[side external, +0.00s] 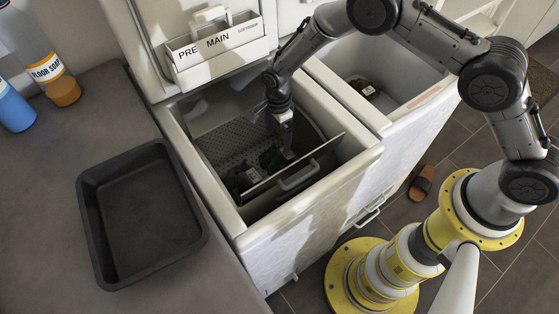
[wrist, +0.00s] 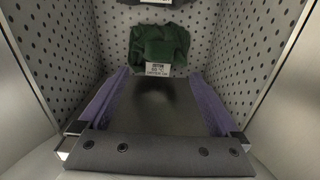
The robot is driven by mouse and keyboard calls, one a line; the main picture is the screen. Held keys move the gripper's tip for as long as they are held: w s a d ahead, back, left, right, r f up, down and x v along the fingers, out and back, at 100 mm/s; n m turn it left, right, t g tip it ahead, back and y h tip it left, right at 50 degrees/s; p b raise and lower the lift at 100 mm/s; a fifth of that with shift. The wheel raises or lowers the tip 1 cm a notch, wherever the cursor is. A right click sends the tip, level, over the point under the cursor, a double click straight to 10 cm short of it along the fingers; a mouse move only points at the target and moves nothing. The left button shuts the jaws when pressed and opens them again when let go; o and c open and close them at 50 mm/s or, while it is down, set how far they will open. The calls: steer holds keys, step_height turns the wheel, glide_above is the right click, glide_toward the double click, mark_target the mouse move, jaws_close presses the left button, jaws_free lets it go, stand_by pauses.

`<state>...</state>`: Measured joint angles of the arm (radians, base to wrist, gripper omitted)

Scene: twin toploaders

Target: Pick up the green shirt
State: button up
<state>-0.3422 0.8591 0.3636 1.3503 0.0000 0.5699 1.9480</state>
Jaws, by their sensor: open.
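The green shirt (wrist: 160,42) lies crumpled on the perforated floor of the left toploader's drum, with a white label on its near edge. It also shows in the side external view (side external: 271,159), partly hidden by my gripper (side external: 286,146). My gripper reaches down into this drum. In the wrist view my gripper (wrist: 160,75) is open, with its purple-padded fingers spread apart and no cloth seen between them. The shirt lies just ahead of the fingertips; I cannot tell whether they touch it.
A dark garment (side external: 238,180) lies in the same drum. A drum door with a handle (side external: 299,177) stands on the near side. The right toploader holds a dark reddish garment (side external: 364,88). An empty black tray (side external: 190,238) and bottles (side external: 63,89) are on the counter at left.

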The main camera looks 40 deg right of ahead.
mark_target(279, 153)
steer(key=shift+d+f, duration=0.1)
steer(key=shift+f, duration=3.8)
jaws_close()
